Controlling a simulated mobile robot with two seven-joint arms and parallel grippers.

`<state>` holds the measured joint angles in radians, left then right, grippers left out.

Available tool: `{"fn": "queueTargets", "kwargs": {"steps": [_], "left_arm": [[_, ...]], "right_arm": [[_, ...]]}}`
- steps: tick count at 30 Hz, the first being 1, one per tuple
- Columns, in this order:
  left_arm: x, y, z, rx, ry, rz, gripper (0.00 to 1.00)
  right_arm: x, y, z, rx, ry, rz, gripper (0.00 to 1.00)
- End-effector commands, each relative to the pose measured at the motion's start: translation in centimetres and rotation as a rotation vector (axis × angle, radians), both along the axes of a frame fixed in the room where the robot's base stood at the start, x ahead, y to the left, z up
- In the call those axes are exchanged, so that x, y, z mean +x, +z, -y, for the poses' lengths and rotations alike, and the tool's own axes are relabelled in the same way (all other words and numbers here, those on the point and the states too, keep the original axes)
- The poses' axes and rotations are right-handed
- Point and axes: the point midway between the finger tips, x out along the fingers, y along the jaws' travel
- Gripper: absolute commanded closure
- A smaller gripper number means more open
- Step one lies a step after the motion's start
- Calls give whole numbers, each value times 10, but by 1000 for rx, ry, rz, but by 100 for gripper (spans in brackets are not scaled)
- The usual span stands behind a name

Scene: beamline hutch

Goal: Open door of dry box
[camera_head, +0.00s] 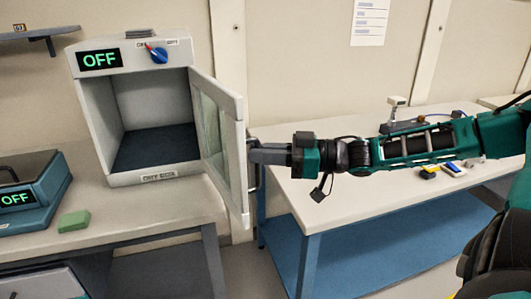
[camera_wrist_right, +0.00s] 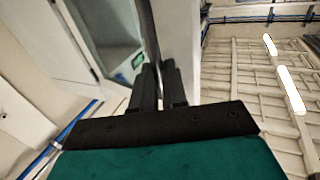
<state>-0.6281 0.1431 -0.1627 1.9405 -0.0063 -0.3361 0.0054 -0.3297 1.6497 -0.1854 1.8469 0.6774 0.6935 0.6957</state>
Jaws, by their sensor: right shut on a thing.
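The dry box (camera_head: 138,180) stands on the left bench in the head view, its dark chamber floor showing and its display reading OFF. Its door (camera_head: 243,165) is swung wide open to the right, with a window in a pale frame. My right gripper (camera_head: 257,154) reaches in from the right and is shut on the door handle (camera_head: 255,180) at the door's outer side. In the right wrist view the fingers (camera_wrist_right: 158,85) close around the dark handle bar (camera_wrist_right: 147,35). The grip itself is partly hidden. My left gripper is not in view.
A blue device (camera_head: 35,190) with an OFF display and a green block (camera_head: 74,221) sit on the left bench. A white table (camera_head: 340,200) with a blue lower shelf stands below my right arm, with small items towards its back. A wall shelf (camera_head: 40,33) is at upper left.

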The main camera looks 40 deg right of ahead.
Motion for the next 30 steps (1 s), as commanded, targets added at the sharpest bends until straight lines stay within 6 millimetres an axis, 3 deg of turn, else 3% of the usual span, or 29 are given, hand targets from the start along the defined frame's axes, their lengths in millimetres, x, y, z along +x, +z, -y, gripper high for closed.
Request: {"fn": "queueTargets", "kwargs": {"steps": [1, 6, 7, 14, 30], "left_arm": [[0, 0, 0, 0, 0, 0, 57], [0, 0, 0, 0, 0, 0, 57], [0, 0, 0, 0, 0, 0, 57], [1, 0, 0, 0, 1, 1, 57], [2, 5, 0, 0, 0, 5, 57]], "right_arm": [[7, 7, 7, 0, -27, 8, 100], [7, 7, 7, -1, -27, 9, 100], [7, 7, 7, -1, -27, 8, 85], [6, 5, 7, -3, -25, 6, 63], [3, 4, 6, -1, -17, 3, 62]]}}
